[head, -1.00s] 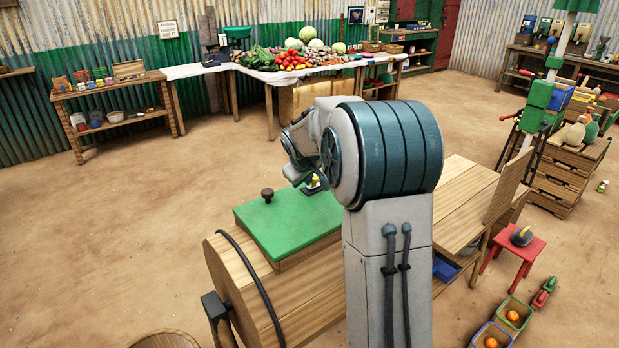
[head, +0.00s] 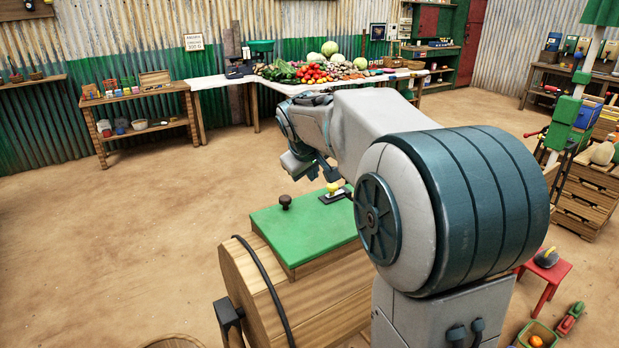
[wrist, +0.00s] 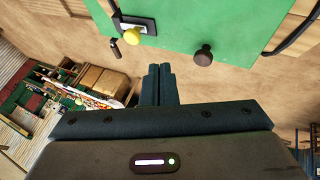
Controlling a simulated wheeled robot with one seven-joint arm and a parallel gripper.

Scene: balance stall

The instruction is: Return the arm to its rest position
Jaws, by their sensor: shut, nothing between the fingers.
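My gripper (head: 328,174) hangs at the end of my arm, above the far edge of the green board in the head view. In the wrist view its fingers (wrist: 159,80) are together with nothing between them. The green board (head: 290,232) lies on top of a wooden barrel-shaped stand. A dark brown knob (head: 285,201) stands upright on the board, and it also shows in the wrist view (wrist: 203,56). A yellow knob (head: 333,188) sits on a dark and white plate beside my gripper, and also shows in the wrist view (wrist: 131,35). Both are apart from the fingers.
The wooden barrel stand (head: 262,290) is below my arm. A long table (head: 215,82) with vegetables is at the back, with a wooden shelf unit (head: 145,130) left of it. A red stool (head: 552,275) is at the right. The sandy floor at left is open.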

